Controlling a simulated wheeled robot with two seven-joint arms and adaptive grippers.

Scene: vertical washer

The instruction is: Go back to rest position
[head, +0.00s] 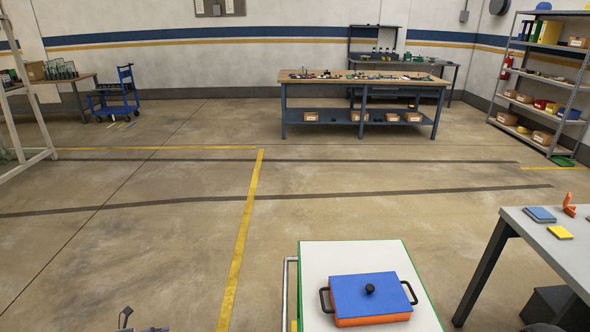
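At the bottom left edge, a small grey part that looks like the tip of my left gripper (135,322) pokes into view. Most of it is cut off, so its opening does not show. It is over bare floor, apart from the cart and box. My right gripper is not recognisable in view; only a dark rounded shape shows at the bottom edge on the right, too cropped to name. An orange box with a blue lid (352,292), a black knob and black side handles sits closed on a white-topped cart (320,257) with green edges.
A grey table (540,232) at right holds a blue item (540,214), a yellow pad (560,232) and an orange tool (569,204). Behind are a wooden workbench (390,83), a blue trolley (118,95) and shelves (545,85). The floor (130,240) at left and middle is clear.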

